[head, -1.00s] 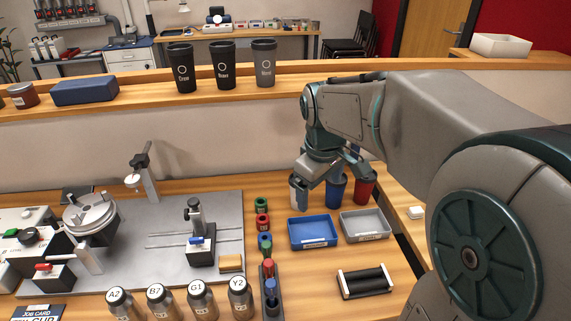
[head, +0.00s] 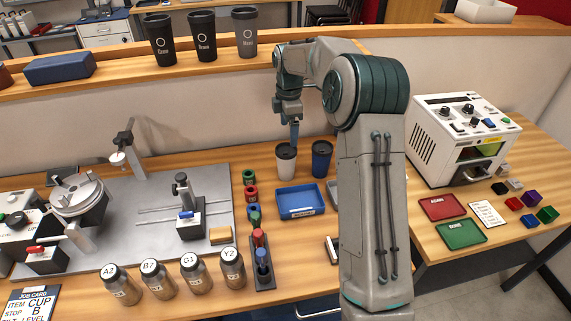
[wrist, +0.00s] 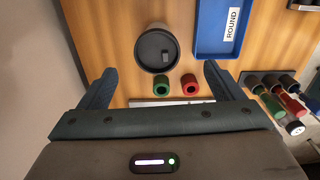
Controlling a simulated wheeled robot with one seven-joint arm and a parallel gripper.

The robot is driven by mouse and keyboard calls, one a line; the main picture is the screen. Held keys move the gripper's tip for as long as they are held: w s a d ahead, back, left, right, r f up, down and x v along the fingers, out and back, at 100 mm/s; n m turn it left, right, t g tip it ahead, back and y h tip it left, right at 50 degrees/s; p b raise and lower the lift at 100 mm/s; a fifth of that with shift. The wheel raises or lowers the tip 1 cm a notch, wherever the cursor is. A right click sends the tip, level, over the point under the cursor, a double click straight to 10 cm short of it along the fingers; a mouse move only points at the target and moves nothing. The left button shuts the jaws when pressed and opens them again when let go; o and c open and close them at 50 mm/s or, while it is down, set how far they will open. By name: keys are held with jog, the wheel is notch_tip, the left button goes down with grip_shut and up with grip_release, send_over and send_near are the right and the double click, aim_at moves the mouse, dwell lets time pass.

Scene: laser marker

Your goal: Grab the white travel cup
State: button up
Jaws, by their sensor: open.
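The white travel cup (head: 286,164) stands upright on the workbench with its dark lid on. In the wrist view its round dark lid (wrist: 156,49) is seen from above, centred between my fingers and beyond their tips. My gripper (head: 295,135) is above the cup in the head view, pointing down. In the wrist view my gripper (wrist: 158,75) is open and empty, with a finger on each side. The head view does not clearly show whether a finger touches the lid.
A blue cup (head: 321,160) stands just right of the white one. A blue tray (head: 300,202) lies in front. Red and green rings (head: 250,194) are left of the tray. Black cups (head: 202,36) stand on the rear ledge. My arm hides part of the bench.

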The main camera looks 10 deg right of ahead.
aim_at(286, 149)
notch_tip(286, 149, down, 4)
jog(key=shift+f, duration=0.15)
jog(key=shift+w+a+f+p, duration=0.2)
jog(key=shift+f+p, duration=0.2)
jog(key=shift+f, duration=0.9)
jog(key=shift+w+a+f+p, duration=0.15)
jog(key=shift+f+p, duration=0.2)
jog(key=shift+f, duration=0.95)
jog(key=shift+s, duration=0.1)
jog(key=c, duration=0.8)
